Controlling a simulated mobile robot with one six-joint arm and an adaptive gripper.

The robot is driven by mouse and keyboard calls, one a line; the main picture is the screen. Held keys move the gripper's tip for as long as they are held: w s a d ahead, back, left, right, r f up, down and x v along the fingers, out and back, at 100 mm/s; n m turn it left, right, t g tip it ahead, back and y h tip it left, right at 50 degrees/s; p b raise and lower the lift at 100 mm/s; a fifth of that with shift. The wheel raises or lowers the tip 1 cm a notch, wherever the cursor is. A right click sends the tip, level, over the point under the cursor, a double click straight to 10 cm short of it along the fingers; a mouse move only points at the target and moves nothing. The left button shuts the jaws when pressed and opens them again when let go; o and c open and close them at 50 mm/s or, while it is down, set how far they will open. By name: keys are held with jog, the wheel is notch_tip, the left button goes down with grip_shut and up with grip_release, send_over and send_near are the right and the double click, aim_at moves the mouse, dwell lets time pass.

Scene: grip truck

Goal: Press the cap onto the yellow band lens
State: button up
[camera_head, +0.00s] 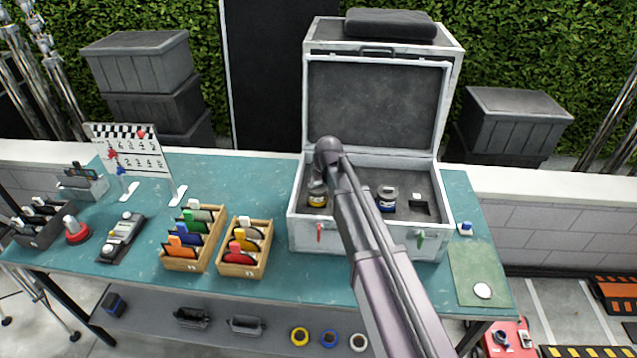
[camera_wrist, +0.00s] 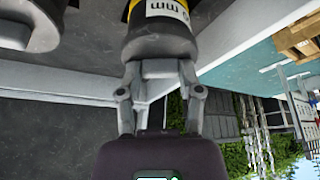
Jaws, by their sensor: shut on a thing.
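The yellow band lens (camera_head: 317,199) stands in the left part of the open case's foam, and its yellow band and white label show close up in the wrist view (camera_wrist: 163,12). My gripper (camera_wrist: 158,78) is shut on a dark grey piece, which looks like the cap (camera_wrist: 160,46), at the end of the lens facing it. The cap and lens line up and appear to touch; whether the cap is fully seated I cannot tell. In the head view my arm covers part of the case, and the gripper (camera_head: 318,184) is over the lens.
The case (camera_head: 300,234) has a raised lid behind the lens. A blue-banded lens (camera_head: 387,199) stands to the right in the foam. Wooden trays (camera_head: 240,270) stand left of the case. A green mat (camera_head: 475,262) with a white disc lies right.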

aim_at(318, 184)
jog(key=o, duration=0.9)
jog(key=shift+o, duration=1)
jog(key=shift+r, duration=0.1)
jog(key=shift+r+p, duration=3.45)
jog(key=shift+p, duration=0.1)
grip_shut()
